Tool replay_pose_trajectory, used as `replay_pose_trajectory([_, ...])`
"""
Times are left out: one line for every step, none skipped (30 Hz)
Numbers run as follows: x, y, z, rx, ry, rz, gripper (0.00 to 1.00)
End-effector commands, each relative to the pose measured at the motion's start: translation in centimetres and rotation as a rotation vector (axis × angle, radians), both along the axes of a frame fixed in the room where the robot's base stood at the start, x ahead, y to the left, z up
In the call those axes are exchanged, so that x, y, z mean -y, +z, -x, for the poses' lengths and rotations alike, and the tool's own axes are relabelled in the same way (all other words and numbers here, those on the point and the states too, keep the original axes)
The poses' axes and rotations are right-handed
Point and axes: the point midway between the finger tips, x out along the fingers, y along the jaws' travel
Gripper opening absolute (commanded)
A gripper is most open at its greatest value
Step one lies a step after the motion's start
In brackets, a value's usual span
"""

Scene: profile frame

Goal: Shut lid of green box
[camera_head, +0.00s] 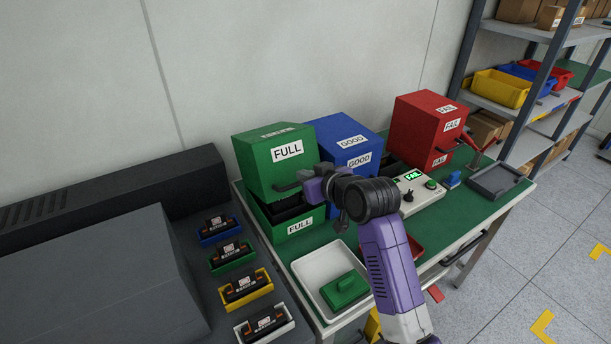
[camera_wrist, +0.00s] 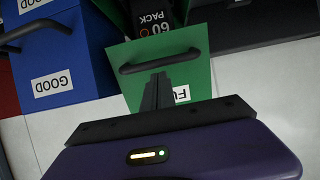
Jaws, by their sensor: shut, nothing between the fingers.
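The green box (camera_head: 300,223) marked FULL stands on the green-topped bench, its dark inside showing. Its green lid (camera_head: 262,168), also marked FULL, is raised above the base and open. A black bar handle (camera_head: 287,187) runs along the lid's lower front edge.
A blue GOOD box (camera_head: 335,135) stands right of the green lid, and a red FAIL box (camera_head: 420,130) farther right. A white tray (camera_head: 312,270) holding a green part (camera_head: 345,289) lies in front. Several small packs in coloured trays line the left side.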

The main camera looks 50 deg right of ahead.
Motion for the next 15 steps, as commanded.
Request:
replay_pose_trajectory([-0.02,-0.17,0.06,-0.001,0.0,0.0,0.0])
replay_pose_trajectory([-0.03,-0.23,0.06,-0.001,0.0,0.0,0.0])
replay_pose_trajectory([-0.03,-0.27,0.07,-0.001,0.0,0.0,0.0])
replay_pose_trajectory([-0.03,-0.28,0.07,-0.001,0.0,0.0,0.0])
replay_pose_trajectory([-0.03,-0.3,0.07,-0.001,0.0,0.0,0.0])
replay_pose_trajectory([-0.03,-0.29,0.06,0.0,0.0,0.0,0.0])
replay_pose_trajectory([-0.03,-0.29,0.06,-0.001,0.0,0.0,0.0])
replay_pose_trajectory([-0.03,-0.28,0.07,-0.001,0.0,0.0,0.0])
replay_pose_trajectory([-0.04,-0.28,0.07,-0.001,0.0,0.0,0.0])
replay_pose_trajectory([-0.04,-0.28,0.07,-0.001,0.0,0.0,0.0])
replay_pose_trajectory([-0.04,-0.29,0.07,0.0,0.0,0.0,0.0])
replay_pose_trajectory([-0.05,-0.41,0.09,0.001,0.001,0.0,0.0])
replay_pose_trajectory([-0.07,-0.54,0.13,0.002,0.001,0.0,0.0])
replay_pose_trajectory([-0.08,-0.75,0.18,0.005,0.001,0.001,0.0])
replay_pose_trajectory([-0.12,-1.09,0.28,0.012,0.001,0.003,0.0])
